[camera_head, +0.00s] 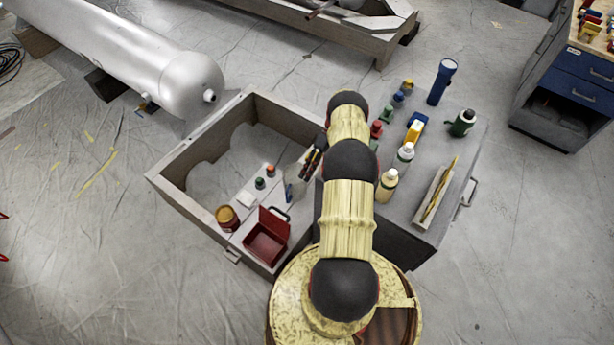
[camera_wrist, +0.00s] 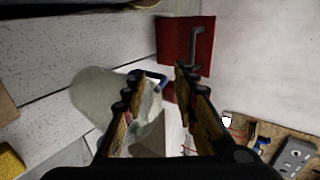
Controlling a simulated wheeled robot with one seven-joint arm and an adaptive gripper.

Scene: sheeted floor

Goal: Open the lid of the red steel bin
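The red steel bin (camera_head: 262,247) sits at the near corner of the large grey open-topped box. Its lid (camera_head: 274,222) stands raised at the back edge, and the dark red inside shows. A dark bar handle is on the lid. In the wrist view the red lid (camera_wrist: 172,38) with its grey handle is at the top, beyond the fingertips. My gripper (camera_wrist: 155,84) is open, with a clear gap between its fingers and nothing held. In the head view my gripper (camera_head: 313,162) is partly hidden by my arm, above and right of the bin.
A translucent container (camera_wrist: 100,95) lies left of my fingers; it also shows in the head view (camera_head: 294,188). A brown-lidded jar (camera_head: 227,218) stands left of the bin. Bottles and a blue flashlight (camera_head: 442,82) stand on the grey cabinet top (camera_head: 408,208) at right.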

